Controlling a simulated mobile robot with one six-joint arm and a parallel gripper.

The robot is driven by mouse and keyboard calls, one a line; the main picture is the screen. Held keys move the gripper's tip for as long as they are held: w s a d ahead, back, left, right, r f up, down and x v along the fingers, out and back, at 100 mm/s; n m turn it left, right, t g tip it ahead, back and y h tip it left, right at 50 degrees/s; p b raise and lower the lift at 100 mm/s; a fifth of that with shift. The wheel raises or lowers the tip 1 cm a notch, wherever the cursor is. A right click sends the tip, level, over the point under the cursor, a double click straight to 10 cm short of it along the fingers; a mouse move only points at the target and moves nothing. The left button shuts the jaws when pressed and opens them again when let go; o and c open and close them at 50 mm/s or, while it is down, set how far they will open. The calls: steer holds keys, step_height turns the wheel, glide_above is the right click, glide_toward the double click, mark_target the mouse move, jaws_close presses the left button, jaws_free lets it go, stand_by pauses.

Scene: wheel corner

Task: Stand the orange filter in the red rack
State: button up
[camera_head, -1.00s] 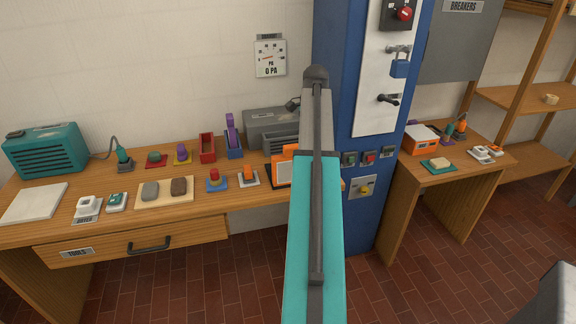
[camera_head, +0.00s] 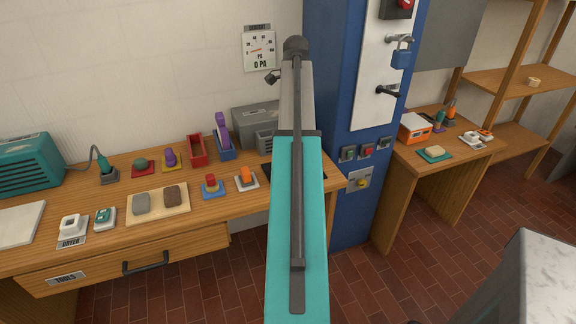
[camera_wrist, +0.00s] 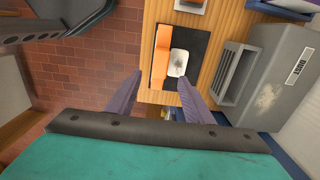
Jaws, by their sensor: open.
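The orange filter (camera_wrist: 160,56) is on a black mat (camera_wrist: 186,32) near the bench edge in the wrist view, with a whitish piece (camera_wrist: 179,63) beside it. In the head view my arm hides the filter, and only a corner of the mat shows. My gripper (camera_wrist: 160,77) is open and empty, its fingers spread on either side below the filter in the picture. I cannot tell its exact height above the bench. The red rack (camera_head: 197,150) stands empty at the back of the bench in the head view, left of a blue rack (camera_head: 226,153) that holds a purple piece (camera_head: 221,127).
A grey box (camera_wrist: 268,75) labelled DUST stands close to the mat, and also shows in the head view (camera_head: 252,120). The blue cabinet (camera_head: 335,200) rises right of the bench. Small parts on coloured pads, including a red-topped one (camera_head: 211,184), lie left of my arm.

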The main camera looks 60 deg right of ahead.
steer(key=shift+f, duration=0.1)
steer(key=shift+f+p, duration=0.75)
steer(key=shift+f, duration=3.45)
steer(key=shift+f, duration=0.1)
steer(key=shift+w+a+f+p, duration=0.1)
steer(key=shift+f+p, duration=0.85)
steer(key=shift+f, duration=1.55)
steer(key=shift+c, duration=0.2)
jaws_close()
steer(key=shift+r, duration=0.15)
